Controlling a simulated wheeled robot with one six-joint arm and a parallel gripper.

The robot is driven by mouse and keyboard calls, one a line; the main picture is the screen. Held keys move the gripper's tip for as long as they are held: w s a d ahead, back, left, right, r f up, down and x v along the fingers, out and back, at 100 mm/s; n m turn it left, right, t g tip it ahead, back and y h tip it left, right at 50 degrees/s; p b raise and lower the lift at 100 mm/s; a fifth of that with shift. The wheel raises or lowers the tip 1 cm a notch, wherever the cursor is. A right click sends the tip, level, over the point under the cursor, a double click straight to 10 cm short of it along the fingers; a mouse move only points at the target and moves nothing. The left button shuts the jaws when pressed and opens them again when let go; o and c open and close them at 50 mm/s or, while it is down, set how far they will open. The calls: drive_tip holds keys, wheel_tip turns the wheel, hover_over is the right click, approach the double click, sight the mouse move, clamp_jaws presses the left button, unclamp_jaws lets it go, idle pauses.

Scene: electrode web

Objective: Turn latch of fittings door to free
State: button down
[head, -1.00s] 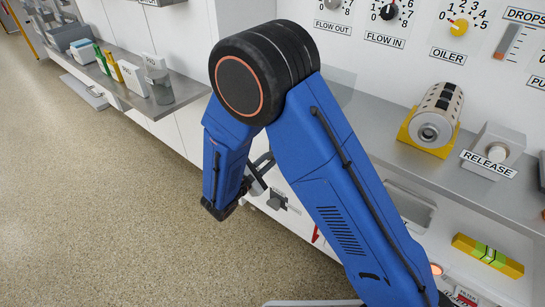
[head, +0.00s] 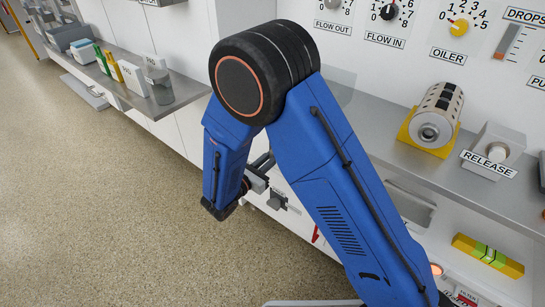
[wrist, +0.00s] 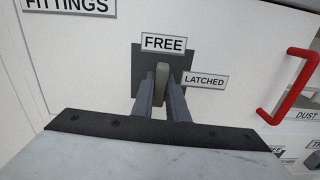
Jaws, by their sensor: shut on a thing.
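In the wrist view, the latch (wrist: 162,76) is a light grey lever on a dark square plate (wrist: 141,62) on the white fittings door. It stands nearly upright in the picture, its top end just below the FREE label (wrist: 163,43). The LATCHED label (wrist: 205,81) is to its right. My gripper (wrist: 162,92) is shut on the latch, one finger on each side. The lower part of the lever is hidden between the fingers. In the head view my gripper (head: 259,178) is partly hidden by my blue arm, against the cabinet front.
A red handle (wrist: 296,92) stands out right of the latch, above a DUST label. The FITTINGS label (wrist: 68,4) is at upper left. In the head view, another grey latch (head: 277,198) sits close to my gripper. A steel shelf (head: 385,122) overhangs the cabinet front; the floor (head: 110,210) at left is clear.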

drive_tip(key=shift+n, duration=0.3)
drive_tip(key=c, duration=1.7)
unclamp_jaws()
drive_tip(key=shift+c, duration=0.2)
drive_tip(key=shift+a, duration=0.1)
drive_tip(key=v, duration=1.7)
drive_tip(key=shift+s+f, duration=0.1)
drive_tip(key=shift+s, duration=0.1)
